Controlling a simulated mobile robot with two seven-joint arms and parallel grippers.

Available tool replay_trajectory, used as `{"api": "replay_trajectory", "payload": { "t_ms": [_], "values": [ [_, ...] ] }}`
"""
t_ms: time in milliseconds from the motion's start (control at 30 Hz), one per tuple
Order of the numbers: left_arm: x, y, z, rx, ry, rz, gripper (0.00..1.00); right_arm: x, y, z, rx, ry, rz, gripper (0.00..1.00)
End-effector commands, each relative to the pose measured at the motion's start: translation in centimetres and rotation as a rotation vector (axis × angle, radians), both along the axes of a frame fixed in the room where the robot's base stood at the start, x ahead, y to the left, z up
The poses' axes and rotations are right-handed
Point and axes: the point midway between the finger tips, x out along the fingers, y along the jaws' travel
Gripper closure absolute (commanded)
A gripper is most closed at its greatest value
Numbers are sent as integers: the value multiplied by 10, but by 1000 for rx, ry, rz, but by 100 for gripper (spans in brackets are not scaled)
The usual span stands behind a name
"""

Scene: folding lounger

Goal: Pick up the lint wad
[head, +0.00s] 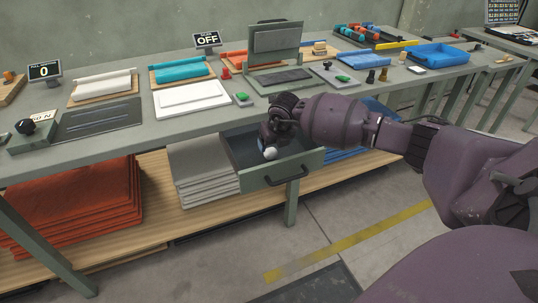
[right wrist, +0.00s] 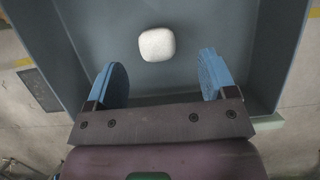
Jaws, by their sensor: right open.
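The lint wad (right wrist: 157,44) is a small white rounded lump lying on the floor of the open drawer. It also shows in the head view (head: 270,153). The drawer (head: 262,176) is grey-green, pulled out from under the workbench. My right gripper (right wrist: 162,82) is open, with its two blue fingers apart; in the right wrist view the wad lies beyond the fingertips, between their lines, with nothing held. In the head view my right gripper (head: 268,142) reaches down over the drawer. My left gripper is not in view.
The drawer walls (right wrist: 275,50) stand around the wad, and a dark handle (head: 287,178) is on its front. The workbench top (head: 215,125) above holds a white tray (head: 191,98) and several tools. Folded grey cloths (head: 203,170) are stacked left of the drawer.

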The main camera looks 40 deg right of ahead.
Motion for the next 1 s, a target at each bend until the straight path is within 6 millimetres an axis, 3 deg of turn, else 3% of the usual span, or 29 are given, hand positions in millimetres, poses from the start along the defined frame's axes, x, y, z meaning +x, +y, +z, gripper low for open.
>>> {"api": "replay_trajectory", "payload": {
  "t_ms": [167, 467, 733, 767, 1000],
  "values": [
    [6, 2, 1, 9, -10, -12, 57, 4, 1, -9, 1, 0, 0, 22],
    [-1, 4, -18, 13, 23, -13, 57, 17, 1, -48, 2, 3, 0, 22],
    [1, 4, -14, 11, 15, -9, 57, 20, -1, -48, 0, -3, 0, 22],
    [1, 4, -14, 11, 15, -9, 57, 20, -1, -48, 0, -3, 0, 24],
    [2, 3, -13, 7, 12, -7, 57, 20, 0, -48, 0, -3, 0, 61]
  ]
}}
